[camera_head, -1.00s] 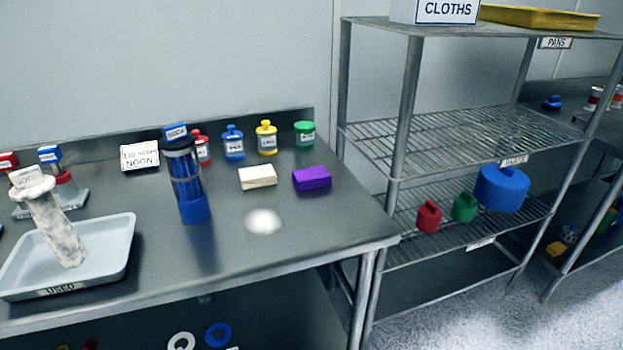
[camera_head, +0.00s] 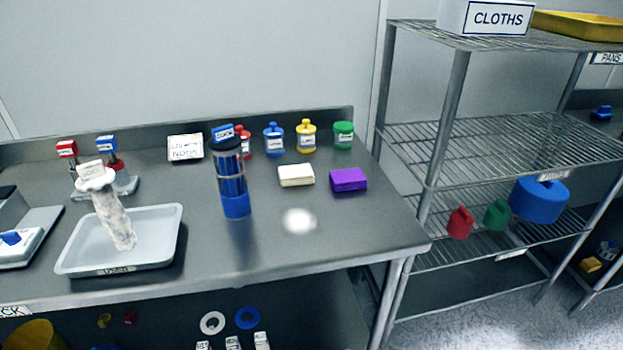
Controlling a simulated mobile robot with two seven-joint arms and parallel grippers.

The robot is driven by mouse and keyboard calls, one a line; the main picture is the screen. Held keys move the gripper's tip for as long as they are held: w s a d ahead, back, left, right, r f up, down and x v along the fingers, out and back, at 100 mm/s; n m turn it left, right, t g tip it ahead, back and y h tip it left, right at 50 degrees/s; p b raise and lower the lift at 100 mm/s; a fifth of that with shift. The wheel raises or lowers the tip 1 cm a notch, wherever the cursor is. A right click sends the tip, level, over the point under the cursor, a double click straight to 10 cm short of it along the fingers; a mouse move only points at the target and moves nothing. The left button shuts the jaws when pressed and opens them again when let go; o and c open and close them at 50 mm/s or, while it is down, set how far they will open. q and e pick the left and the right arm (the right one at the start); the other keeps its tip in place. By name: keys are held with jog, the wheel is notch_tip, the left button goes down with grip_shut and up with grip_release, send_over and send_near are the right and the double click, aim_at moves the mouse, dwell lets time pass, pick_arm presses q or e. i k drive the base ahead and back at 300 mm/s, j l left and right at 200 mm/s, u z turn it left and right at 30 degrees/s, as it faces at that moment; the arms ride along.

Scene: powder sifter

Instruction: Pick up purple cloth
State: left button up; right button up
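The purple cloth (camera_head: 348,180) lies folded on the metal table (camera_head: 330,235), toward its right end. A folded cream cloth (camera_head: 296,175) lies just left of it, with a small gap between them. A patch of white powder (camera_head: 299,221) is on the table in front of the two cloths. Neither of my grippers is in view.
A blue sifter cylinder (camera_head: 233,185) stands left of the cloths. Several small coloured jars (camera_head: 306,138) stand behind them. A grey tray (camera_head: 165,245) holds a whitish cylinder (camera_head: 112,215). A wire shelf rack (camera_head: 455,120) with a CLOTHS box (camera_head: 485,18) stands at right.

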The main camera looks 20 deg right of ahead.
aim_at(348, 180)
jog(key=l+u, duration=0.2)
jog(key=u, duration=0.15)
jog(key=l+u, duration=0.2)
jog(key=u, duration=0.15)
jog(key=k+l+u, duration=0.1)
jog(key=u, duration=0.25)
jog(key=k+l+u, duration=0.15)
jog(key=l, duration=0.15)
jog(key=k+l+u, duration=0.15)
jog(key=l, duration=0.2)
jog(key=k+l+u, duration=0.2)
jog(key=k+l, duration=0.15)
jog(key=l, duration=0.15)
jog(key=k+l, duration=0.1)
jog(key=l, duration=0.2)
jog(key=k+l+u, duration=0.1)
jog(key=l, duration=0.2)
